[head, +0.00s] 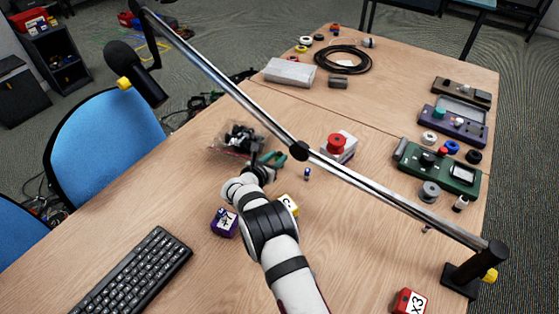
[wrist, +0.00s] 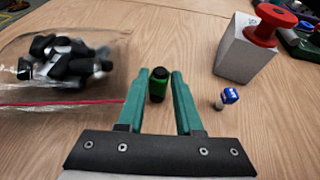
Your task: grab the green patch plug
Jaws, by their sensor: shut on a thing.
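The green patch plug (wrist: 157,88), a small green body with a black top, stands between the fingertips of my gripper (wrist: 158,90) in the wrist view. The green fingers are shut on it, one at each side. In the head view my gripper (head: 270,160) is over the middle of the table, beside the clear bag, and the plug cannot be made out there.
A clear bag of black parts (wrist: 65,62) lies close on the left. A small blue and white plug (wrist: 229,97) and a pale box with a red spool (wrist: 245,48) are on the right. A keyboard (head: 135,275) lies front left. A metal boom (head: 225,82) crosses above the table.

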